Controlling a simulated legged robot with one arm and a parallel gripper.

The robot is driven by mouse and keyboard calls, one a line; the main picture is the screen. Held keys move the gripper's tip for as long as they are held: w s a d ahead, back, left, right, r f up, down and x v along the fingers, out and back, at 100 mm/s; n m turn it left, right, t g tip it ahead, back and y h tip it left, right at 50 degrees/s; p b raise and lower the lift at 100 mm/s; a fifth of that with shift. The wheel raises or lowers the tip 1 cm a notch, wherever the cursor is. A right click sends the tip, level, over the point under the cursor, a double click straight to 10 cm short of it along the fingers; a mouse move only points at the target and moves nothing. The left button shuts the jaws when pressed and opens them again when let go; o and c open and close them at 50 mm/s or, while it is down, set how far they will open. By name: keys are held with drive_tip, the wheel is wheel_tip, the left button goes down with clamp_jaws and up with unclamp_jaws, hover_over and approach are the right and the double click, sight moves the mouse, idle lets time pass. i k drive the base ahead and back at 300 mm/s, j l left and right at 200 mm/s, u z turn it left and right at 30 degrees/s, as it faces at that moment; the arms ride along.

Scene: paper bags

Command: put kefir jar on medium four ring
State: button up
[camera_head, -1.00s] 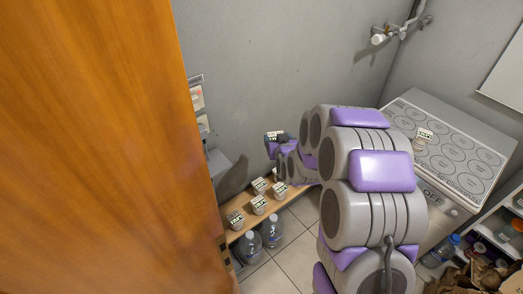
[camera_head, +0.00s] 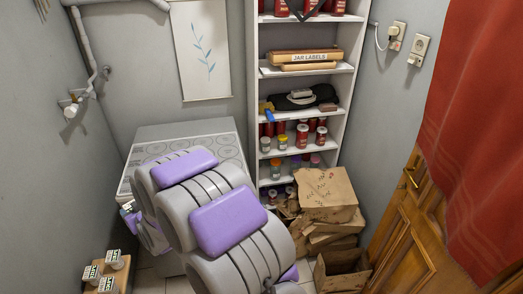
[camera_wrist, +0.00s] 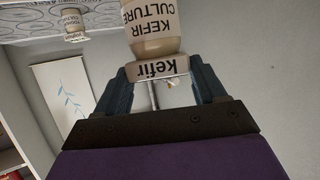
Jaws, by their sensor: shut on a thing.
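The kefir jar (camera_wrist: 155,30) is in my gripper (camera_wrist: 161,67). In the wrist view it appears upside down, with "KEFIR CULTURE" on its side and "Kefir" on its lid. The two dark fingers are shut on the lid from both sides. In the head view a small piece of the jar's label (camera_head: 127,207) shows left of my arm, by the cabinet's left side. The ring sheet (camera_head: 215,127) covers the cabinet top. My arm hides much of it, and the ring names are too small to read. The sheet also shows in the wrist view (camera_wrist: 30,30).
A yogurt culture jar (camera_wrist: 73,24) stands on the sheet. More labelled jars (camera_head: 114,259) stand on a wooden plank at lower left. A pipe with a tap (camera_head: 70,108) is on the left wall. Shelves (camera_head: 310,69) and paper bags (camera_head: 327,194) are right of the cabinet.

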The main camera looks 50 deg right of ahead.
sight(228, 151)
drive_tip(key=i+l+z, duration=0.15)
drive_tip(key=z, duration=0.2)
drive_tip(key=i+z, duration=0.2)
drive_tip(key=z, duration=0.2)
drive_tip(key=i+z, duration=0.35)
drive_tip(key=k+l, duration=0.05)
drive_tip(key=k, duration=0.05)
